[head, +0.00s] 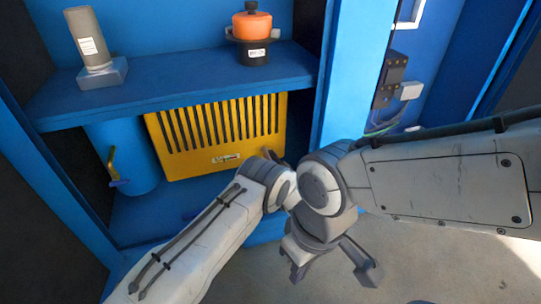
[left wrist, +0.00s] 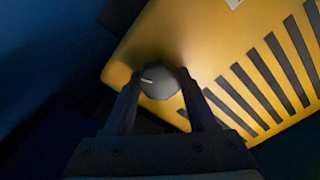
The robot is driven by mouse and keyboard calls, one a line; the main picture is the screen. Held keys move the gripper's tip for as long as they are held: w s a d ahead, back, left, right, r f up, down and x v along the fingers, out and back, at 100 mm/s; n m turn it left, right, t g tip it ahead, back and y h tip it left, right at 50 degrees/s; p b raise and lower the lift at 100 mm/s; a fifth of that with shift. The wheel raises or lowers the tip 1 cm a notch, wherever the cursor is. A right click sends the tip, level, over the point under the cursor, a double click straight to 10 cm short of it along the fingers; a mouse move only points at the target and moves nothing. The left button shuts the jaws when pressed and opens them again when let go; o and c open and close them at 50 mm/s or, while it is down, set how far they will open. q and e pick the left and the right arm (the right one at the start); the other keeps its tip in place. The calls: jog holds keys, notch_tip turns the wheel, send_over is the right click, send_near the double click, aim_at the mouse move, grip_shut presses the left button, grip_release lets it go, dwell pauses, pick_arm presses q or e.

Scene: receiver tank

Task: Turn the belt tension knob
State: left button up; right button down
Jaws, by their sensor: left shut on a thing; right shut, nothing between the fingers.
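The belt tension knob (left wrist: 158,84) is dark and faceted, with a short white mark on its face. It sits by the edge of the yellow slotted guard (left wrist: 165,35). In the left wrist view my left gripper (left wrist: 159,80) is shut on the knob, one finger on each side. In the head view the yellow guard (head: 190,135) is under the blue shelf. My left gripper (head: 270,155) is at its lower right corner, mostly hidden behind its own wrist, and the knob cannot be made out there. My right gripper (head: 331,268) is shut and empty, lower and nearer, pointing down.
The blue shelf (head: 180,88) above holds a grey cylinder (head: 90,40) on a block and an orange-capped part (head: 252,25). A blue tank (head: 125,155) with a brass valve (head: 112,160) is left of the guard. A blue post (head: 345,75) stands at the right. My arms crowd together.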

pick_arm(q)
jog(key=shift+f+m, duration=0.1)
jog(key=shift+m, duration=0.3)
jog(key=o, duration=1.4)
jog(key=shift+c, duration=0.2)
jog(key=shift+s, duration=0.1)
jog(key=shift+s+d+p, duration=0.15)
jog(key=shift+s+p, duration=0.1)
jog(key=shift+p, duration=0.1)
jog(key=p+v, duration=0.5)
jog(key=v, duration=0.4)
jog(key=shift+s, duration=0.4)
